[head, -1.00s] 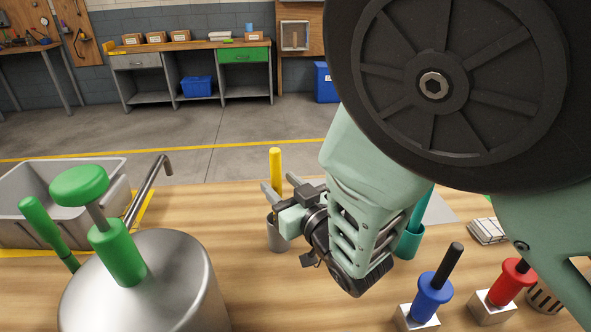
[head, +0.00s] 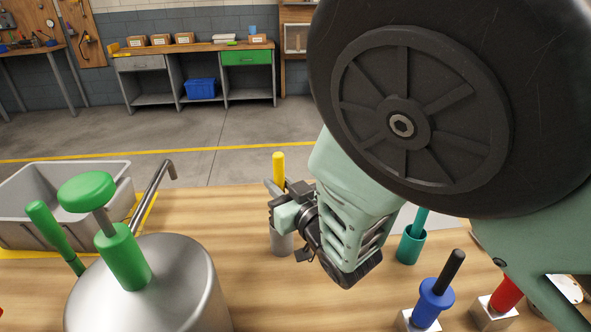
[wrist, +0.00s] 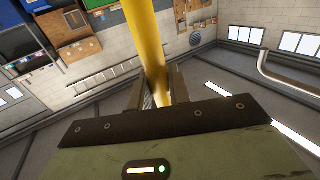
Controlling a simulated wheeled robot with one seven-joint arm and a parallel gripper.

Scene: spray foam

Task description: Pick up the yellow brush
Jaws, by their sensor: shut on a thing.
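The yellow brush (head: 279,167) shows as an upright yellow handle rising from a grey metal cup (head: 281,243) on the wooden table. Its lower end is hidden in the cup and behind my gripper. My gripper (head: 279,189) reaches in from the right, just above the cup, and is shut on the handle. In the wrist view the yellow handle (wrist: 153,50) stands between the two fingers of my gripper (wrist: 157,92), which touch it on both sides.
A steel tank (head: 180,295) with a green pump handle (head: 87,192) stands at left, in front of a grey bin (head: 20,225). A teal cup (head: 410,247) and blue (head: 433,301) and red-handled tools (head: 506,294) are at right. Table is bare left of the cup.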

